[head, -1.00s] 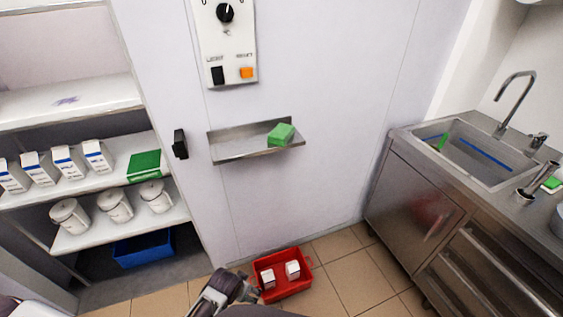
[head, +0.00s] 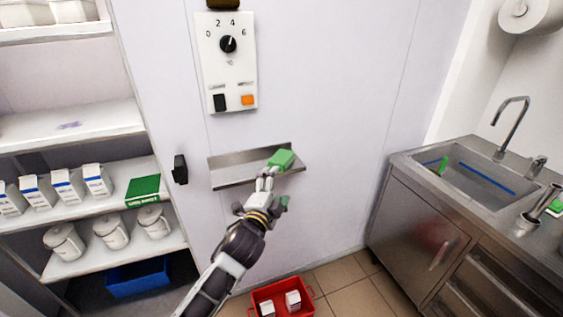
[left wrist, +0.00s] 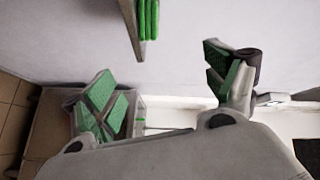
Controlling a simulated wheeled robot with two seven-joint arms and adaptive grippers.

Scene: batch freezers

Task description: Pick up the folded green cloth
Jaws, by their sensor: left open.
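The folded green cloth (head: 282,158) lies at the right end of a narrow metal shelf (head: 232,170) on the pale wall panel. My left gripper (head: 274,189) is just below and in front of the cloth, open and empty. In the left wrist view the layered edge of the cloth (left wrist: 148,20) shows at the top, beyond the gap between my spread green-padded fingers (left wrist: 165,90). The fingers appear apart from the cloth. My right gripper is not in view.
A control panel (head: 227,65) with a dial is above the shelf. A black handle (head: 180,169) is at its left. Shelving with cartons and white jugs (head: 110,232) stands at left, a sink counter (head: 400,166) at right. A red crate (head: 276,292) is on the floor.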

